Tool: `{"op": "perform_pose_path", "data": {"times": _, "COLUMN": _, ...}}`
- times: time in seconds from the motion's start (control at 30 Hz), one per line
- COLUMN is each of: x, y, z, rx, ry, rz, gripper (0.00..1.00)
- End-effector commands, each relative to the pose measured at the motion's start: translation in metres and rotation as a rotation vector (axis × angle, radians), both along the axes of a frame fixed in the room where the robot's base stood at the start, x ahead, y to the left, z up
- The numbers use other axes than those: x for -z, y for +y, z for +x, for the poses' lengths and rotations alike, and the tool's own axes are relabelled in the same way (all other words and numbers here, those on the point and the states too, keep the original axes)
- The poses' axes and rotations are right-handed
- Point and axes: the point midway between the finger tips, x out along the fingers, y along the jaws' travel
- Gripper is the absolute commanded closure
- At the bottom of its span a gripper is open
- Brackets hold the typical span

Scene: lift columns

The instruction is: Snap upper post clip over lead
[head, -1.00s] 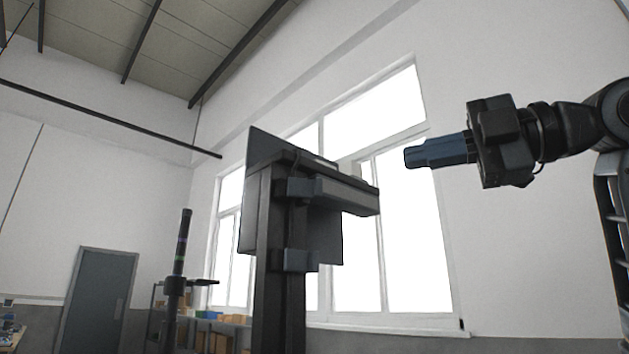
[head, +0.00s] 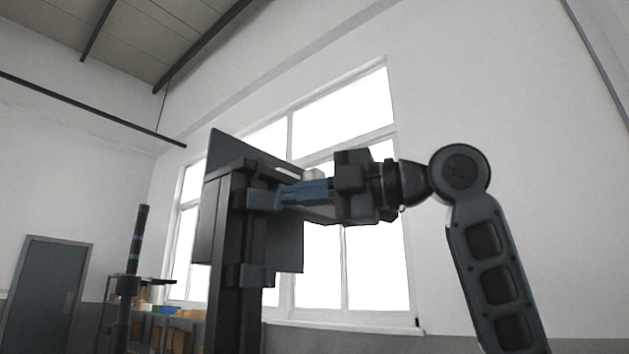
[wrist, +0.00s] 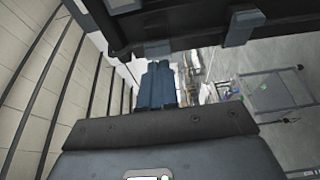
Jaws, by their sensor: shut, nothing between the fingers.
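The upper post clip (head: 262,198) is a small blue-grey block on the side of the dark upright post (head: 229,300). In the wrist view the upper clip (wrist: 158,48) sits just beyond my fingertips. A matching lower clip (head: 252,274) is further down the post, and it also shows in the wrist view (wrist: 242,27). My gripper (head: 286,193) has blue fingers, shut and empty, pointing left at the upper clip. The fingertips (wrist: 157,64) are at or very close to it; I cannot tell whether they touch. I cannot make out the lead or whether the clip is closed over it.
A dark panel (head: 208,220) is mounted at the post's top, close beside my fingers. A small pale block (head: 313,174) is just above them. Another dark column (head: 128,285) and shelves with boxes (head: 180,335) stand further back left.

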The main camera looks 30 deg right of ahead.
Motion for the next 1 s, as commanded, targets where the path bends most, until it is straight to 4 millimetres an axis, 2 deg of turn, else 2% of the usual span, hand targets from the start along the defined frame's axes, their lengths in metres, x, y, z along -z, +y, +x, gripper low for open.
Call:
{"op": "perform_pose_path", "data": {"times": 0.47, "x": 0.0, "y": -0.001, "z": 0.004, "rx": -0.012, "ry": 0.001, "rz": 0.002, "gripper": 1.0}}
{"op": "perform_pose_path", "data": {"times": 0.83, "x": -0.001, "y": -0.013, "z": 0.024, "rx": -0.285, "ry": 0.005, "rz": 0.004, "gripper": 1.0}}
{"op": "perform_pose_path", "data": {"times": 1.0, "x": 0.001, "y": -0.016, "z": 0.032, "rx": -0.346, "ry": -0.001, "rz": 0.002, "gripper": 1.0}}
